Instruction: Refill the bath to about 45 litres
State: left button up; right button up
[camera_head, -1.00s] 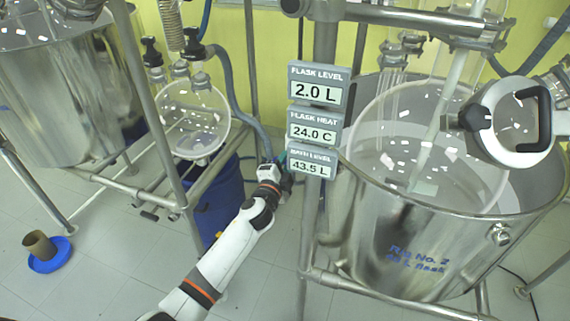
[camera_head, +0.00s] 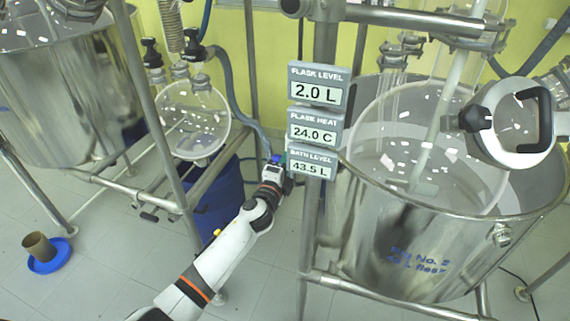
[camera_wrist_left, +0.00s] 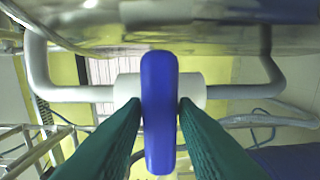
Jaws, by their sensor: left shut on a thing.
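The steel bath (camera_head: 440,250) holds a large glass flask (camera_head: 430,150). The bath level display (camera_head: 313,163) reads 43.5 L. My right gripper is not in view.
The flask level display (camera_head: 319,88) reads 2.0 L and the flask heat display (camera_head: 314,129) 24.0 C. A steel frame post (camera_head: 310,230) stands close right of my left arm. A blue drum (camera_head: 218,205) is behind it. A brown cup (camera_head: 38,245) stands on a blue dish at far left.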

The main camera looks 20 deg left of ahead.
pick_arm(q)
jog(key=shift+f, duration=0.1)
jog(key=o, duration=0.8)
jog(key=shift+o, duration=0.2)
jog(key=shift+s, duration=0.15)
jog(key=s+b, duration=0.1)
jog(key=s, duration=1)
jog(key=shift+s+a+b, duration=0.2)
jog(key=shift+s+b, duration=0.2)
